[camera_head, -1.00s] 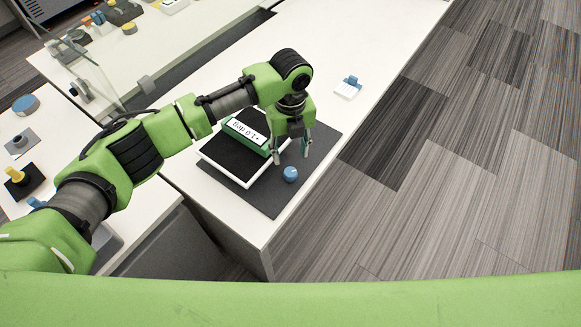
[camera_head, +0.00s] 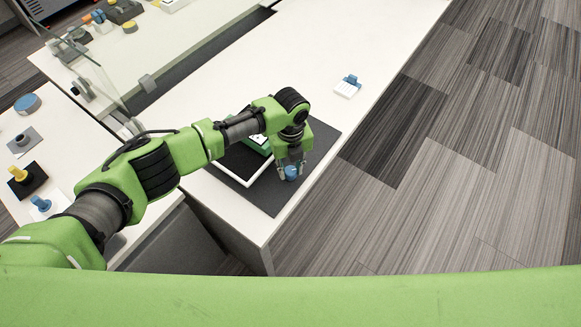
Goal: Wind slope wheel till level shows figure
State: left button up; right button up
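The blue slope wheel (camera_head: 291,173) stands on the dark mat (camera_head: 266,197) near the front corner of the white table. My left gripper (camera_head: 290,171) is over the wheel, its two fingers down on either side of it. I cannot tell whether the fingers touch the wheel or are closed on it. The level, a green box (camera_head: 259,143) on a black plate with a white rim (camera_head: 226,174), is mostly hidden behind my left arm, and its figure cannot be read now. My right gripper is not in view.
A small white block with a blue top (camera_head: 348,87) stands farther back on the white table (camera_head: 350,40). A clear panel (camera_head: 98,75) stands at the left. Side tables there hold a blue disc (camera_head: 27,103) and a yellow knob (camera_head: 18,173). Open floor lies right.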

pick_arm(q)
jog(key=shift+c, duration=0.3)
jog(key=n+p, duration=0.1)
jog(key=n, duration=0.3)
jog(key=shift+r+n, duration=0.1)
jog(key=shift+n, duration=0.3)
jog(key=n+p, duration=0.2)
jog(key=n, duration=0.3)
jog(key=n+p, duration=0.2)
jog(key=n, duration=0.4)
jog(key=n+p, duration=0.1)
jog(key=n, duration=0.3)
jog(key=shift+n+p, duration=0.3)
jog(key=shift+p, duration=0.1)
jog(key=shift+w, duration=0.1)
jog(key=o, duration=1.1)
